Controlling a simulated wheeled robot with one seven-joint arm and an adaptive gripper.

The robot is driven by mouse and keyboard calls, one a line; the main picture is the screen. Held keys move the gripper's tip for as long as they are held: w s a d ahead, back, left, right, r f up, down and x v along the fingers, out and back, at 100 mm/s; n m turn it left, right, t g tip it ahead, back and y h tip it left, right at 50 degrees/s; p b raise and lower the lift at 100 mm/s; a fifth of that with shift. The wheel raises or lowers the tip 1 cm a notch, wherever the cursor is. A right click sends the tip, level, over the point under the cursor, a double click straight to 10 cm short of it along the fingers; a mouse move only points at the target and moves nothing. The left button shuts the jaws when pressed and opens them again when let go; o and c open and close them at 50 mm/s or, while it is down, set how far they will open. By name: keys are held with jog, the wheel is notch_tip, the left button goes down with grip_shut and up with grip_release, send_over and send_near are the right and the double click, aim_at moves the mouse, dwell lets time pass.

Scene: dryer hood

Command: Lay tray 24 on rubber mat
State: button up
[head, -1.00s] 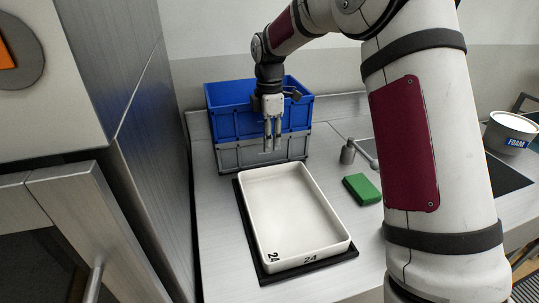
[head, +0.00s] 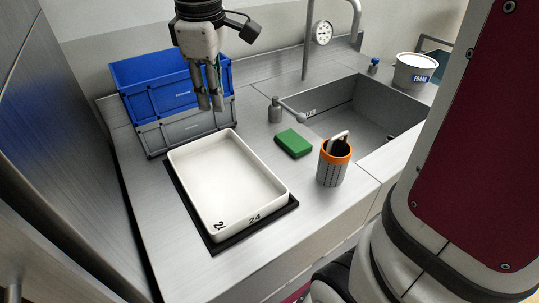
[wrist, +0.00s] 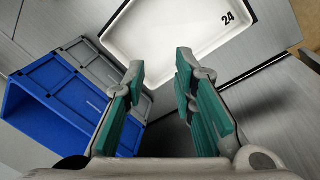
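White tray 24 (head: 228,182) lies flat on the black rubber mat (head: 279,213), and the mat's dark edge shows along its left and front sides. The tray looks empty, with "24" on its rim. It also shows in the wrist view (wrist: 190,32), beyond the fingers. My gripper (head: 210,105) is above the counter, near the crates and behind the tray's back edge, apart from the tray. In the wrist view the green-padded fingers (wrist: 160,75) are spread with nothing between them.
A blue crate (head: 150,88) is stacked on a grey crate (head: 180,132) behind the tray. To the right are a green sponge (head: 293,143), an orange-rimmed holder (head: 334,165), a sink (head: 372,115) with a tap, and a white foam tub (head: 414,70). A steel wall borders the left.

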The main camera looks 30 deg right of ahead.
jog(key=s+f+m+t, duration=0.2)
jog(key=s+m, duration=0.7)
jog(key=s, duration=1)
jog(key=shift+s+d+f+y, duration=0.2)
jog(key=shift+f+y, duration=0.2)
jog(key=shift+f, duration=0.2)
jog(key=shift+r, duration=0.15)
